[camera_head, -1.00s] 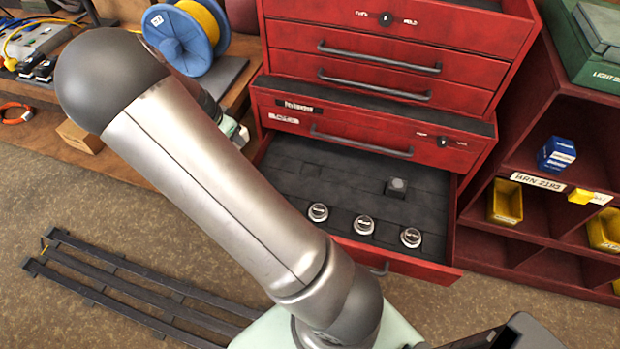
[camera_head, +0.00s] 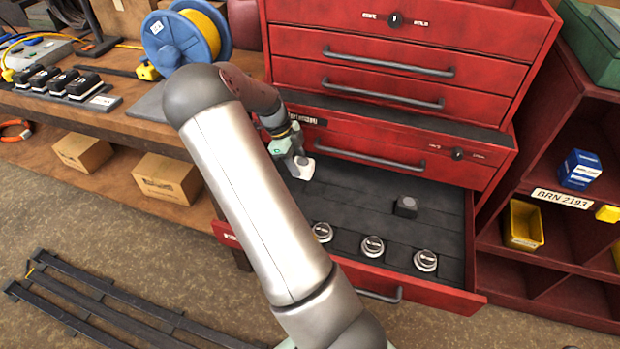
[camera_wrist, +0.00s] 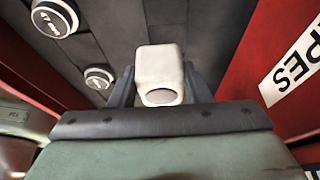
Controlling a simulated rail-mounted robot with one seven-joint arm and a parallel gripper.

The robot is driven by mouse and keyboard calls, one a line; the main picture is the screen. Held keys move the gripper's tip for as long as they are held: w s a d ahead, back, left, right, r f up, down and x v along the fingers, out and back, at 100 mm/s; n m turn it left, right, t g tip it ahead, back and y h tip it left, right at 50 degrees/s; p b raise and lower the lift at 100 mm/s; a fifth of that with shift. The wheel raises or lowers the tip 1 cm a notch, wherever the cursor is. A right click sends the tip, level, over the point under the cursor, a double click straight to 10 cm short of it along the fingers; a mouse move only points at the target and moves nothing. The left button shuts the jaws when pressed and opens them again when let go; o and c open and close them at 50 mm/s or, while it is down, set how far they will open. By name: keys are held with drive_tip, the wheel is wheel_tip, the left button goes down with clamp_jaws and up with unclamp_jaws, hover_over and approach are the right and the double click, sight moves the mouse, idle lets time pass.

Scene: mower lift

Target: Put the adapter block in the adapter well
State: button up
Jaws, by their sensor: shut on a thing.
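My gripper (camera_head: 297,160) is at the back left of the open drawer (camera_head: 350,190). It is shut on a small off-white block (camera_head: 303,169), which I take to be the adapter block. In the wrist view the block (camera_wrist: 160,62) sits between the two dark fingers (camera_wrist: 158,85), with a grey oval on its near end. The block appears to be above the drawer floor; its exact height is unclear. I cannot make out which recess in the dark drawer insert is the adapter well. My arm hides the drawer's left front.
Round silver-topped pieces (camera_head: 373,247) stand along the drawer's front, and a dark block (camera_head: 405,206) stands farther back. The red cabinet (camera_head: 390,110) rises behind the drawer. A workbench (camera_head: 120,125) lies left, a red shelf (camera_head: 560,225) right. The drawer's middle looks clear.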

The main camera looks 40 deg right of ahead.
drive_tip(key=d+f, duration=0.1)
drive_tip(key=s+f, duration=0.1)
drive_tip(key=s+d+f, duration=0.1)
drive_tip(key=f, duration=0.1)
drive_tip(key=shift+d, duration=0.3)
drive_tip(key=shift+d+f, duration=0.1)
drive_tip(key=shift+f, duration=1.55)
drive_tip(key=shift+f, duration=0.2)
drive_tip(key=o, duration=1)
drive_tip(key=shift+o, duration=0.2)
drive_tip(key=shift+r, duration=0.1)
